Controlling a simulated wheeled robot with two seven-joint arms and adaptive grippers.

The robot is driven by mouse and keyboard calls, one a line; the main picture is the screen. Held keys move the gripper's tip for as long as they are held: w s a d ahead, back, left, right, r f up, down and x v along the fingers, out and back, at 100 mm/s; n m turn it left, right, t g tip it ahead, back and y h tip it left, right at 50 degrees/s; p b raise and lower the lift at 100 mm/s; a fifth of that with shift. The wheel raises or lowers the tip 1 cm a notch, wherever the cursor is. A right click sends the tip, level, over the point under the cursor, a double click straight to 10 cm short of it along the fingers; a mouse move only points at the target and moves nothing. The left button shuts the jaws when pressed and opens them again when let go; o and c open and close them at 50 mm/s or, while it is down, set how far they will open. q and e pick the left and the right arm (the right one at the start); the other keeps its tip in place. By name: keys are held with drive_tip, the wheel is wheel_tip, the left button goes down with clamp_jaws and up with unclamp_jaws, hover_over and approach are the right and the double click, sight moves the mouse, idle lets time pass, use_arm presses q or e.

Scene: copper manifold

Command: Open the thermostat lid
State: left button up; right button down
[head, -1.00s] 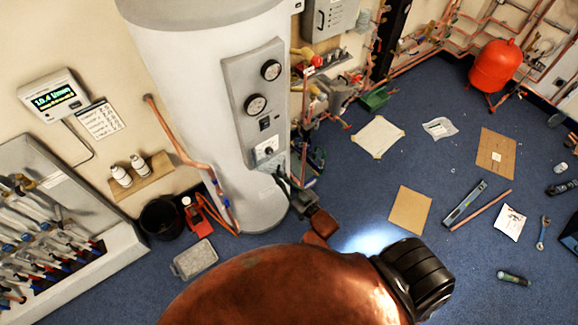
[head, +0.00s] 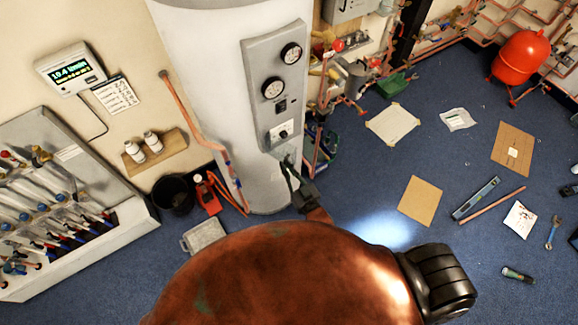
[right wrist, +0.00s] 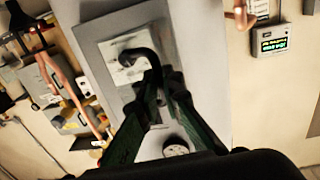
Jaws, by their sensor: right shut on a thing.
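The thermostat (head: 281,132) is a pale plate with a dark knob, low on the grey panel of the white cylinder. It also shows in the right wrist view (right wrist: 118,72), where the panel appears upside down. My right gripper (head: 287,166) is just below the thermostat in the head view. In the right wrist view, its dark green fingers (right wrist: 154,84) close on a dark curved handle (right wrist: 138,52) in front of the thermostat plate. Whether the lid has swung at all I cannot tell; the fingers hide part of it. My left gripper is not in view.
Two gauges (head: 274,87) and a switch sit above the thermostat on the grey panel (head: 262,120). A copper pipe (head: 190,115) runs down left of the cylinder (head: 205,60). Flat sheets and tools lie on the blue floor to the right.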

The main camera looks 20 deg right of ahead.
drive_tip(key=shift+w+a+r, duration=0.1)
drive_tip(key=shift+r, duration=0.1)
drive_tip(key=c, duration=2.1)
unclamp_jaws()
drive_tip(key=shift+w+f, duration=0.1)
drive_tip(key=shift+f, duration=0.05)
drive_tip(key=shift+s, duration=0.2)
drive_tip(key=v, duration=1.2)
